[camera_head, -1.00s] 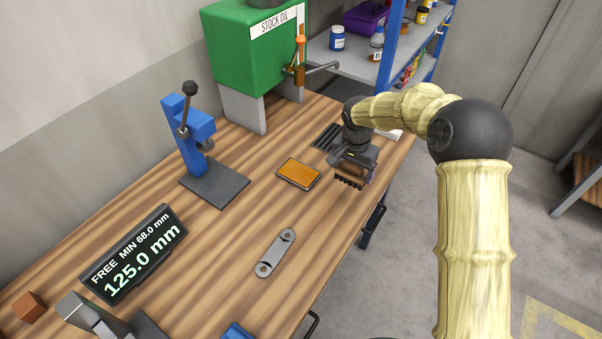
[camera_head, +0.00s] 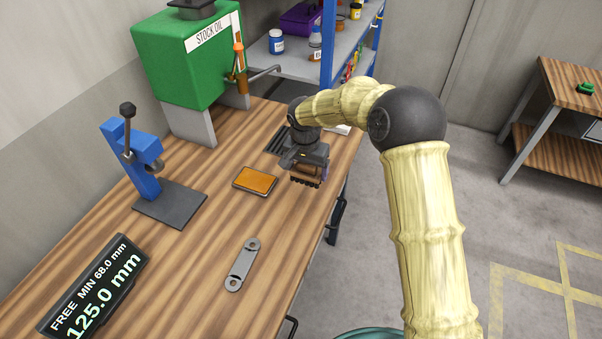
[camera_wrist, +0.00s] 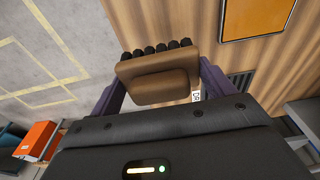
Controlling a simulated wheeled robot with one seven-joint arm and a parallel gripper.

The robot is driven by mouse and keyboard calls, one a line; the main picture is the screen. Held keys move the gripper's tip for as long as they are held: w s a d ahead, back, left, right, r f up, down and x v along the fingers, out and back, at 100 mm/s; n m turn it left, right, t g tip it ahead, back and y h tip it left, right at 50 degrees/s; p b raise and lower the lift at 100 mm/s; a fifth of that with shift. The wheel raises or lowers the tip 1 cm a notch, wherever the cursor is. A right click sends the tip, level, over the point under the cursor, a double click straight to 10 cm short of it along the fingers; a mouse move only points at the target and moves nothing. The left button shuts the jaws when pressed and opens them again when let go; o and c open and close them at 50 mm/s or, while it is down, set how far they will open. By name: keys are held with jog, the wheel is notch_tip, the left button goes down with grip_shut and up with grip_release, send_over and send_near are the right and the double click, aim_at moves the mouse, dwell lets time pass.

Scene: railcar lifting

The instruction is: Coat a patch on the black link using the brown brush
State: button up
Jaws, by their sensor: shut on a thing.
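My gripper (camera_head: 306,172) is shut on the brown brush (camera_wrist: 158,75), which shows between the purple fingers in the wrist view. The brush has a brown block and a row of black bristle tufts. In the head view my gripper hides most of it, and the bristles hang near the bench's right edge. A link with a hole at each end (camera_head: 241,265) lies flat on the bench, nearer the camera. It looks dark grey, and I see no other link.
A blue hand press (camera_head: 140,175) stands at the left, with a display reading 125.0 mm (camera_head: 95,290) nearer. A green STOCK OIL tank (camera_head: 185,75) and a shelf (camera_head: 295,65) are behind. The bench (camera_head: 190,250) is clear around the link.

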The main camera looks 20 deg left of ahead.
jog(key=d+f, duration=0.4)
jog(key=d, duration=0.7)
jog(key=s+d+f, duration=0.1)
jog(key=d+f, duration=0.3)
jog(key=d, duration=0.7)
jog(key=d+f, duration=0.4)
jog(key=d, duration=0.7)
jog(key=shift+s+d+f+n, duration=0.2)
jog(key=shift+d+n, duration=0.15)
jog(key=shift+n, duration=0.05)
